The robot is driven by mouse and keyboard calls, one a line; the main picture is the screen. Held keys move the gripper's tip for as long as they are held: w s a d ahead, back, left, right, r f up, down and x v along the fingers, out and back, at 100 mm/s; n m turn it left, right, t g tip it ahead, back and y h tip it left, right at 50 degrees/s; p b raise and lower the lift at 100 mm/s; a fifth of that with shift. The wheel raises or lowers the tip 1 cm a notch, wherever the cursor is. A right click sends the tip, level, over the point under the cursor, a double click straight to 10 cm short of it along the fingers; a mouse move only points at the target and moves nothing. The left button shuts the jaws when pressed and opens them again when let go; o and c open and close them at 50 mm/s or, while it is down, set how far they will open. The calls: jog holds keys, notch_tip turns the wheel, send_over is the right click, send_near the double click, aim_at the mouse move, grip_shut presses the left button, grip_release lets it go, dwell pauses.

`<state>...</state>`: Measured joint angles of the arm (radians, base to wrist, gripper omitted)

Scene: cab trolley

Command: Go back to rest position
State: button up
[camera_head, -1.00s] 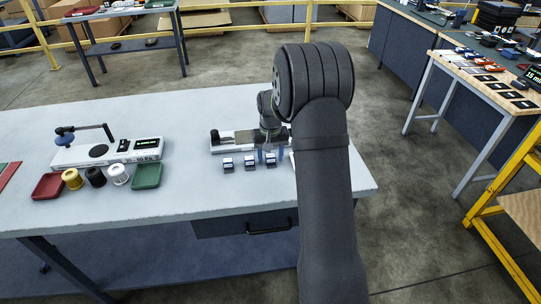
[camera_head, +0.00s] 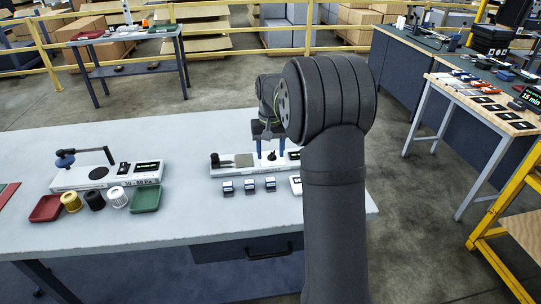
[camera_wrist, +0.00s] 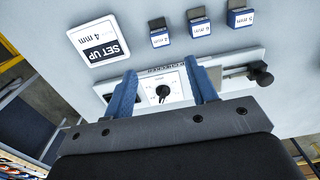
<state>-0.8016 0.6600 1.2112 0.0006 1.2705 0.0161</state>
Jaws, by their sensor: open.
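My gripper (camera_head: 270,150) is open, its two blue fingers pointing down above the right part of a long grey-white fixture (camera_head: 221,172). In the wrist view, my gripper (camera_wrist: 163,88) has nothing between its fingers, and a dark knob on a white plate shows below the gap. Three small blue-and-white blocks (camera_head: 249,187) stand in a row in front of the fixture, apart from the fingers. They also show at the top of the wrist view (camera_wrist: 200,27). My arm hides part of the fixture's right end.
A "SET UP 4 mm" card (camera_wrist: 97,41) lies beside the blocks. On the left of the white table (camera_head: 200,224) are a device with an arm (camera_head: 110,174), a red tray (camera_head: 46,208), a green tray (camera_head: 146,198) and three spools between them. The table's middle is clear.

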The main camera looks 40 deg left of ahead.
aim_at(271, 180)
jog(key=shift+f, duration=4.15)
jog(key=shift+f, duration=1.8)
jog(key=shift+a+r, duration=0.1)
jog(key=shift+r, duration=0.15)
notch_tip(271, 180, up, 4)
jog(key=shift+f, duration=0.2)
jog(key=w+d+r, duration=0.3)
jog(key=d+r, duration=0.4)
jog(key=d, duration=0.4)
jog(key=w+a+r, duration=0.1)
jog(key=w+a, duration=0.1)
jog(key=a, duration=0.5)
jog(key=w+a+r, duration=0.1)
jog(key=w+a, duration=0.2)
jog(key=a, duration=0.5)
jog(key=s+a+f, duration=0.1)
jog(key=a+f, duration=0.1)
jog(key=a, duration=0.1)
jog(key=s+a+f, duration=0.1)
jog(key=a+f, duration=0.1)
jog(key=a, duration=0.2)
jog(key=s+a+f, duration=0.2)
jog(key=a+f, duration=0.1)
jog(key=shift+a, duration=0.4)
